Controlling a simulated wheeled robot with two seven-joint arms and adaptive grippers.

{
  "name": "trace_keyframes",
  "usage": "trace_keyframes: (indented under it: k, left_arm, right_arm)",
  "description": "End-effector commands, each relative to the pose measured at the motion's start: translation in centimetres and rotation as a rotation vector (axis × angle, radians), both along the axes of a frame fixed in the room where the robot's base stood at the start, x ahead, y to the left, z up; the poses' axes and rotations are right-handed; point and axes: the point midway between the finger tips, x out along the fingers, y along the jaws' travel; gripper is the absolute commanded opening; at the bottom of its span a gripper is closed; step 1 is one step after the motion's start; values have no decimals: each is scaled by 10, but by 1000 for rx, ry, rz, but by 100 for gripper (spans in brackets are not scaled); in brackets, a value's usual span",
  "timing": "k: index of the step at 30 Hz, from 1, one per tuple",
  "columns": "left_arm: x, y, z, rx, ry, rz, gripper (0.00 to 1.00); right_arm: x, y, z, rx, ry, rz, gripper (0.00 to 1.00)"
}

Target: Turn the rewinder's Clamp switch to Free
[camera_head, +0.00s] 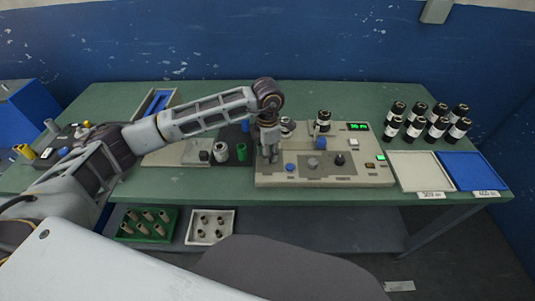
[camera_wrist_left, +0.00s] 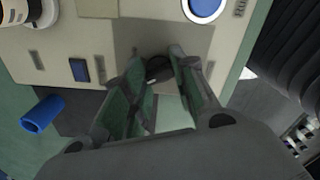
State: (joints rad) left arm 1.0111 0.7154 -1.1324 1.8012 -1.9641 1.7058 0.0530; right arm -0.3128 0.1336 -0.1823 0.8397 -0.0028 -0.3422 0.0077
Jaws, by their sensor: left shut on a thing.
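The rewinder (camera_head: 375,175) is a beige console on the green table, with a green display (camera_head: 357,126) and several knobs and buttons on its top. My left gripper (camera_head: 269,158) points down over the console's left front part. In the left wrist view its two fingers (camera_wrist_left: 157,60) are shut on a small black switch knob (camera_wrist_left: 158,72) on the panel. The fingers hide much of the knob, and I cannot read its label or setting. A blue round button (camera_head: 290,167) sits just right of the gripper; it also shows in the wrist view (camera_wrist_left: 203,7). My right gripper is not in view.
Black rolls (camera_head: 413,127) stand behind a white tray (camera_head: 413,180) and a blue tray (camera_head: 473,180) at the right. Green (camera_head: 241,152) and white rolls stand left of the console. Green (camera_head: 127,236) and white (camera_head: 191,239) bins sit on the lower shelf.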

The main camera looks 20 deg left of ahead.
Motion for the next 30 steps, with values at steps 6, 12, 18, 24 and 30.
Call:
trace_keyframes:
  k: [6, 12, 18, 24, 30]
  left_arm:
    - [1, 0, 1, 1, -2, 31, 3]
    - [1, 0, 1, 1, -2, 33, 3]
    - [1, 0, 1, 1, -2, 32, 35]
    - [0, 0, 0, 1, -1, 31, 50]
    - [0, 0, 0, 1, -1, 30, 50]
  right_arm:
    - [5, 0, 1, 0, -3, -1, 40]
    - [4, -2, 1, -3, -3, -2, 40]
    - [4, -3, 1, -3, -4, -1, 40]
    - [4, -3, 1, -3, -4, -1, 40]
    - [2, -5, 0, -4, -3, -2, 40]
